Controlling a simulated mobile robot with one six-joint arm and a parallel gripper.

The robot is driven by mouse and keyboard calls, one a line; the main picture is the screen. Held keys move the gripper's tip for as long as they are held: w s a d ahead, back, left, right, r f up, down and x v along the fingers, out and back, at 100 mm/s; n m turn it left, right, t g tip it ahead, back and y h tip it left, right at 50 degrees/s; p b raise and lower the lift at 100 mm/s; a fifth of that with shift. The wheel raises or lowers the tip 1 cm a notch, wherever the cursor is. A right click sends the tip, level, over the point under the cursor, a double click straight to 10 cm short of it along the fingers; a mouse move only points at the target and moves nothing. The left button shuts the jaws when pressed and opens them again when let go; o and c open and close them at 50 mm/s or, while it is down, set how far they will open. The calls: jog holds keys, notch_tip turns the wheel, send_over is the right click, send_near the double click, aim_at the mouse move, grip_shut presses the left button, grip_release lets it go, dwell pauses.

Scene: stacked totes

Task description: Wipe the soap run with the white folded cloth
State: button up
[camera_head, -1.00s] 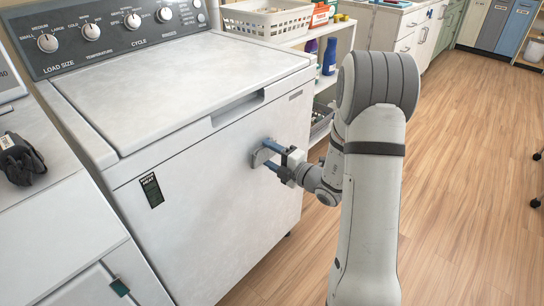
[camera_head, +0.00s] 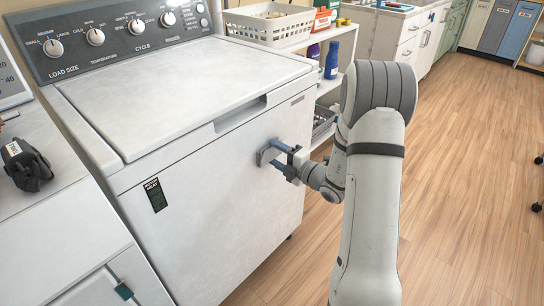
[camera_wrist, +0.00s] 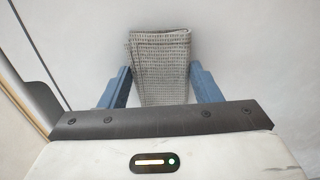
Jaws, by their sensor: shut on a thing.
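The folded cloth (camera_wrist: 160,65) shows greyish white with a woven texture in the wrist view, between the two blue fingers. It also shows as a small grey pad (camera_head: 266,154) against the washer's front in the head view. My gripper (camera_head: 275,158) is shut on it, in front of the upper right of the washer's front panel (camera_head: 215,190). The fingers also show in the wrist view (camera_wrist: 160,88). The cloth seems to touch the panel. I cannot make out a soap run in either view; the cloth and gripper cover part of the panel.
The washer (camera_head: 170,90) has a dark label (camera_head: 155,195) at the front's left. A shelf behind my arm holds a white basket (camera_head: 268,22) and a blue bottle (camera_head: 331,60). A white cabinet (camera_head: 75,245) stands at the left. The wood floor (camera_head: 470,190) at right is largely clear.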

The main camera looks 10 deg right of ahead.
aim_at(269, 159)
jog(key=w+d+p, duration=0.1)
jog(key=d, duration=0.1)
jog(key=w+d+p, duration=0.1)
jog(key=shift+w+d+r, duration=0.1)
jog(key=shift+w+d, duration=0.25)
jog(key=shift+w, duration=0.05)
jog(key=shift+s, duration=0.1)
jog(key=shift+s+a+p, duration=0.3)
jog(key=shift+s+a, duration=0.4)
jog(key=shift+a, duration=0.35)
jog(key=shift+s+a+p, duration=0.3)
jog(key=shift+s+a, duration=0.45)
jog(key=shift+a, duration=0.25)
jog(key=shift+s+a+p, duration=0.3)
jog(key=shift+s+a, duration=0.4)
jog(key=shift+a, duration=0.35)
jog(key=shift+d, duration=0.1)
jog(key=shift+p+v, duration=0.65)
jog(key=shift+v, duration=2.3)
